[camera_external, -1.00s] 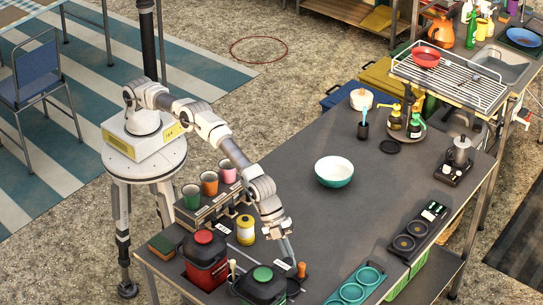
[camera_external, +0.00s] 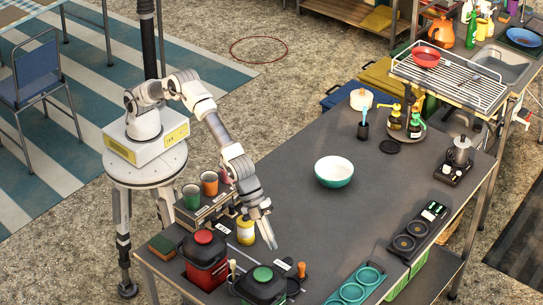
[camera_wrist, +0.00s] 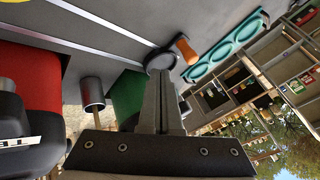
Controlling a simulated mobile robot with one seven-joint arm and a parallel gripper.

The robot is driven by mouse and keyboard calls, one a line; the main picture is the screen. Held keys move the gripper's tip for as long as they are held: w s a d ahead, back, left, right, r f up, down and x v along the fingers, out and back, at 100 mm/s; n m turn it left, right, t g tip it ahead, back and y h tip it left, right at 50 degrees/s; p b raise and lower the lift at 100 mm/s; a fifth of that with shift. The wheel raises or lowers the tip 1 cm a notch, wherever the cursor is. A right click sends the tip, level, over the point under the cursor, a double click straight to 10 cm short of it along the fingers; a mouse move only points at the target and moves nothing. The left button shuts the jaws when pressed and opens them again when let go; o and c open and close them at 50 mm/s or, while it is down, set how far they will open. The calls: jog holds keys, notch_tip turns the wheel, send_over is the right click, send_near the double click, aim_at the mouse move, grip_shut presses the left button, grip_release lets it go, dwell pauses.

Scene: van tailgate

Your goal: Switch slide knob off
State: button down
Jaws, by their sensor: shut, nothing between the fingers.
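My gripper (camera_external: 270,242) is shut and empty, pointing down above the near part of the dark worktop (camera_external: 320,230). In the wrist view its closed fingers (camera_wrist: 161,95) point at a dark round piece (camera_wrist: 162,61) beside an orange handle (camera_wrist: 185,49). The orange handle also shows in the external view (camera_external: 301,269), right of the gripper tip. A thin pale rail (camera_wrist: 115,27) runs along the worktop to the round piece. I cannot tell for sure which part is the slide knob or which position it is in.
A red-and-black container (camera_external: 203,262) and a green-lidded container (camera_external: 262,285) stand close on the near edge. A yellow jar (camera_external: 246,231) and cups (camera_external: 209,183) are beside my arm. A teal bowl (camera_external: 334,173) stands mid-table. A teal ringed tray (camera_external: 355,285) lies at the right.

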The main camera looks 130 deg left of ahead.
jog(key=shift+v, duration=2.35)
